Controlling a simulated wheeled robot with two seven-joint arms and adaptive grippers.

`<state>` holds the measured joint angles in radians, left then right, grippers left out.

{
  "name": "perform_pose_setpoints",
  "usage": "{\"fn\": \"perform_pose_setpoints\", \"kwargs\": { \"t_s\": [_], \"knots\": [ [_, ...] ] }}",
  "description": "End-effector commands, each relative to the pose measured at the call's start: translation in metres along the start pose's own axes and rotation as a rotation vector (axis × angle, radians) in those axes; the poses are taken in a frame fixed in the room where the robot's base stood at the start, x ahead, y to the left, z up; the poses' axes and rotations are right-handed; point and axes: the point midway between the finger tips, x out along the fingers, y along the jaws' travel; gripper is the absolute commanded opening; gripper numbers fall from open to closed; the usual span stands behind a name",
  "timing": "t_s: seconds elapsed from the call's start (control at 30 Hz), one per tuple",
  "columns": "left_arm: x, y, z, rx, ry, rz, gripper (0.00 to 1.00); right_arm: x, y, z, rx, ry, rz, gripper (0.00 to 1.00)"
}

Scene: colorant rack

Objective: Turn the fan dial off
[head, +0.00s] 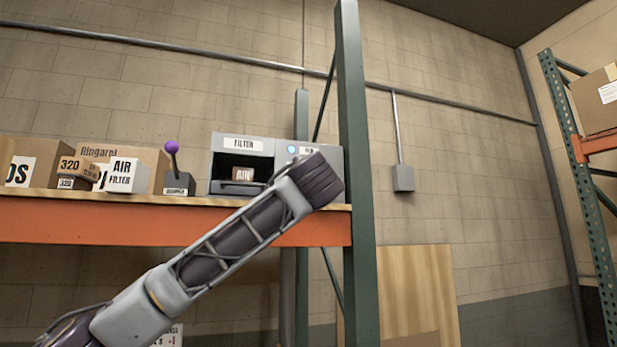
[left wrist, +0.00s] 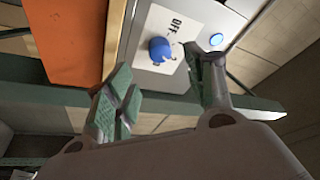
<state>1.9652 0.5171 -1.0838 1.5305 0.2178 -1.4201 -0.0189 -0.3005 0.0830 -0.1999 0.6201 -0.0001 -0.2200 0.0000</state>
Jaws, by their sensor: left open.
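The fan dial is a blue knob (left wrist: 160,49) on a white label plate marked "OFF" (left wrist: 178,20), on the grey face of the filter box (head: 243,143). In the left wrist view my left gripper (left wrist: 157,64) is open, its green-padded fingers either side of the dial, with visible gaps. I cannot tell whether the fingertips reach as deep as the knob. In the head view my left arm covers the dial and the gripper itself is hidden. A round blue light (left wrist: 216,39) sits beside the dial; it also shows in the head view (head: 292,149). My right gripper is not in view.
The box stands on a shelf with an orange beam (head: 130,218), close to a green rack post (head: 354,120). Left of it are a small box with a purple-knobbed lever (head: 172,148), an air filter box (head: 126,176) and cartons. Open space lies right of the post.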

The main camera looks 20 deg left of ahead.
Motion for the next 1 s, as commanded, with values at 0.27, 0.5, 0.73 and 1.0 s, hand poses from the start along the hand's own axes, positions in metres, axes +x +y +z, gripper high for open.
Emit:
{"fn": "perform_pose_setpoints", "kwargs": {
  "t_s": [0.27,0.5,0.73,1.0],
  "knots": [
    [0.030,-0.002,-0.001,0.000,-0.002,0.000,0.54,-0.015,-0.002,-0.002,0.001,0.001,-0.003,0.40],
    [0.054,-0.002,-0.001,0.000,-0.002,0.000,0.54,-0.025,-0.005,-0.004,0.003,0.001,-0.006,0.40],
    [0.071,-0.002,-0.001,0.000,-0.001,0.000,0.54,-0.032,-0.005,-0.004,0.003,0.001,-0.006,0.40],
    [0.078,-0.001,0.000,0.000,0.000,0.000,0.54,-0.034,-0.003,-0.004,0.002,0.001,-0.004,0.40]
  ]
}}
